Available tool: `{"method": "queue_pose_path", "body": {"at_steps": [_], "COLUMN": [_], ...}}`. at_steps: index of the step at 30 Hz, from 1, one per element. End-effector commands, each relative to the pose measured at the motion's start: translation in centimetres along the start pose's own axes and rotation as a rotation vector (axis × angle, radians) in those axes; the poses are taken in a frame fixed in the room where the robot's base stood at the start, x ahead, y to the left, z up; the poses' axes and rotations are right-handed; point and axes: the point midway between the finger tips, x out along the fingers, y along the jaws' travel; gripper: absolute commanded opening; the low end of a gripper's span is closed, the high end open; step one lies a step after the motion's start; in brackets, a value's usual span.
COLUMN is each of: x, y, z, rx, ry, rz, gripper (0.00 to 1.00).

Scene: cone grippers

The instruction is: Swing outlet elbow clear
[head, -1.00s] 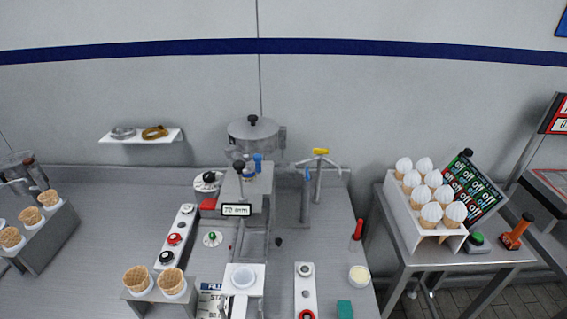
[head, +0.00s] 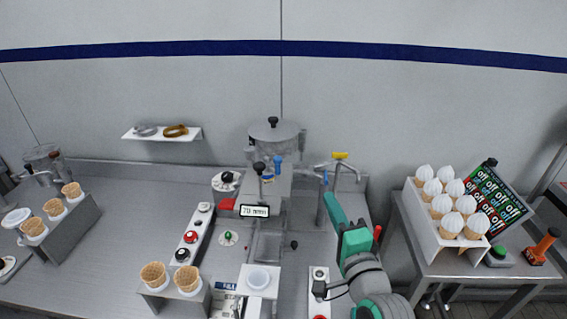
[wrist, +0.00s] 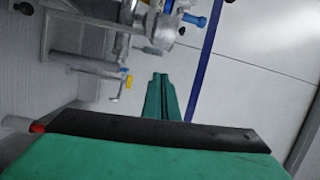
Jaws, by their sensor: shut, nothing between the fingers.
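Pipework stands at the back right of the steel counter, beside a lidded metal hopper (head: 276,140). It includes a bent metal pipe with a yellow top (head: 341,156) and an upright post with a blue part (head: 324,178). I cannot tell for sure which part is the outlet elbow. My green gripper (head: 331,198) is shut and empty, in front of the pipework in the head view. In the wrist view the shut fingertips (wrist: 160,77) point up the picture, with a pipe with a yellow end (wrist: 128,82) to their left, apart from them.
A filling machine with a display (head: 254,211) stands left of my gripper. A red-capped item (head: 377,233) is close to my arm. Cones stand in a left rack (head: 75,228), a front holder (head: 172,300) and a white right-hand stand (head: 424,225).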

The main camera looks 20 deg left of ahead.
Motion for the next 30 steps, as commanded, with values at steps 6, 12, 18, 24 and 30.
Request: {"method": "queue_pose_path", "body": {"at_steps": [6, 12, 18, 24, 30], "x": [0.9, 1.0, 1.0, 1.2, 3.1], "y": [-5.1, -6.6, -6.6, -6.6, -6.6], "z": [0.4, 0.7, 0.8, 0.8, 1.1], "rx": [0.038, 0.054, 0.055, 0.055, 0.055], "ry": [-0.099, -0.133, -0.135, -0.135, -0.136], "rz": [0.014, 0.030, 0.031, 0.031, 0.031], "gripper": [0.00, 0.00, 0.00, 0.00, 0.00]}}
